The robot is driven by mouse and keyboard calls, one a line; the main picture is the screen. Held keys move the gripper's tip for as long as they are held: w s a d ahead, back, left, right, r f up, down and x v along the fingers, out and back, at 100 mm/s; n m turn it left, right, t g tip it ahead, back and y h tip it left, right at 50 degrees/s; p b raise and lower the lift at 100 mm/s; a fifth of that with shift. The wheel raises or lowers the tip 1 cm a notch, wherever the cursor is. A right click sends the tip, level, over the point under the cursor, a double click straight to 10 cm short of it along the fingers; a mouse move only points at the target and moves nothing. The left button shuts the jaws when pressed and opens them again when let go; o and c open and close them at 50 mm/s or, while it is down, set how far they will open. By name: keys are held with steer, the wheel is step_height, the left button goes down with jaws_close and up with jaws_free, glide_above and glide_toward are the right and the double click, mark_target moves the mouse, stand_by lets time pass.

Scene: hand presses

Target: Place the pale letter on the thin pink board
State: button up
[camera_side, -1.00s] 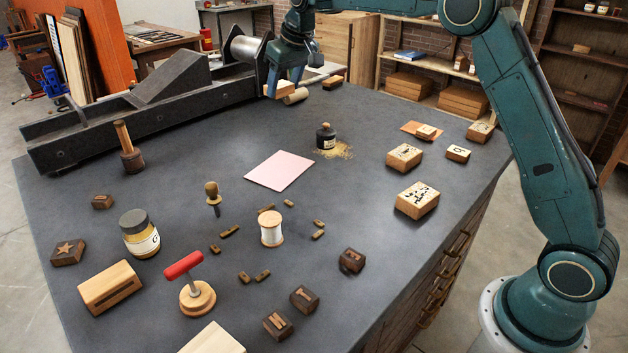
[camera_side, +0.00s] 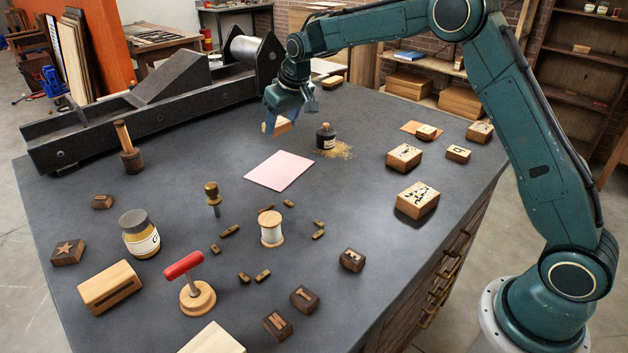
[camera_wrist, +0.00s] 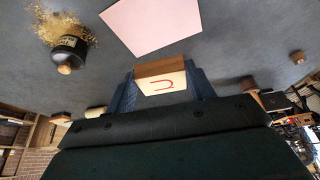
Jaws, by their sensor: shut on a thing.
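The pale letter (camera_side: 283,126) is a light wooden block with a red mark on its face. It also shows in the wrist view (camera_wrist: 161,84), between the blue fingers. My gripper (camera_side: 277,122) is shut on it and holds it above the table, behind the pink board. The fingers hide part of the block in the side view. The thin pink board (camera_side: 279,170) lies flat and bare near the middle of the table; in the wrist view the board (camera_wrist: 150,22) shows just beyond the block.
A dark ink bottle (camera_side: 326,137) stands right of the board by spilled tan grains (camera_side: 343,150). A thread spool (camera_side: 271,228), an upright wooden-handled tool (camera_side: 212,195) and several small blocks are in front. A long dark press (camera_side: 150,110) runs along the back left.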

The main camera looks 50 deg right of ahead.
mark_target(281, 170)
steer(key=shift+f, duration=5.55)
steer(key=shift+f, duration=0.15)
steer(key=o, duration=0.9)
steer(key=shift+o, duration=0.2)
steer(key=v, duration=1.2)
steer(key=shift+s+r, duration=0.1)
steer(key=shift+r, duration=0.15)
